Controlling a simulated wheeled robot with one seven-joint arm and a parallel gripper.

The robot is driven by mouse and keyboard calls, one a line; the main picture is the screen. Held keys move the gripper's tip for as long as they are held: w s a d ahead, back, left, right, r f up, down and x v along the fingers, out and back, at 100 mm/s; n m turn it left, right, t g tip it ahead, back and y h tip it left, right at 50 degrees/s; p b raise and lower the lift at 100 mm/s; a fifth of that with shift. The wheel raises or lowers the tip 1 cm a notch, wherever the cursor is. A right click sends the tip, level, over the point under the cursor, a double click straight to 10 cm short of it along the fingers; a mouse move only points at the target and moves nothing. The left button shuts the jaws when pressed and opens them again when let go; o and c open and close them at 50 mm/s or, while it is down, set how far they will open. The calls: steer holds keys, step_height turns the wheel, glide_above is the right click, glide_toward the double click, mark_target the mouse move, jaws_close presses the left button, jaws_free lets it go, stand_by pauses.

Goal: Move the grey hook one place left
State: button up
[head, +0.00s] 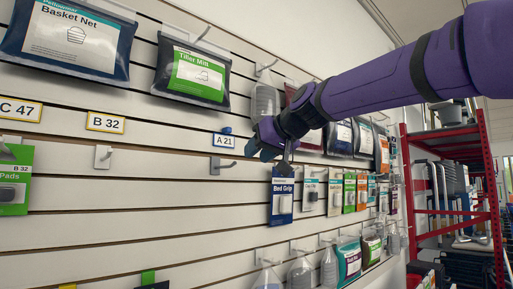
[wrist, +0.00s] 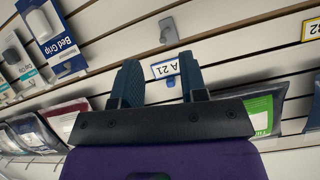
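A grey hook (head: 222,165) sits empty on the slatted wall, just below the A 21 label (head: 224,141). In the wrist view, which is upside down, the hook (wrist: 168,29) lies beyond my fingertips and the label (wrist: 165,68) shows between them. My gripper (head: 262,142) is to the right of the hook in the head view, apart from it. In the wrist view my gripper (wrist: 160,68) is open, with nothing held between its fingers. A paler empty hook (head: 103,157) is farther left, below the B 32 label (head: 105,123).
A Bed Grip pack (head: 282,203) hangs just right of the grey hook. A small blue piece (head: 226,130) is on the A 21 label's top. Tiller Mitt (head: 194,72) hangs above. Pads (head: 14,190) hang far left. Wall between the two hooks is bare. A red rack (head: 484,170) stands right.

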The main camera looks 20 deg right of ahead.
mark_target(233, 165)
steer(key=shift+t, duration=0.3)
steer(key=x, duration=0.4)
steer(key=r+x, duration=0.1)
steer(key=x, duration=0.2)
steer(key=w+r+x, duration=0.1)
steer(key=x, duration=0.3)
steer(key=shift+w+f, duration=0.15)
steer(key=shift+w, duration=0.05)
jaws_close()
steer(key=shift+r+n, duration=0.3)
steer(key=shift+r, duration=0.4)
stand_by(1.1)
steer(key=shift+s+d, duration=0.25)
steer(key=shift+s, duration=0.65)
stand_by(1.0)
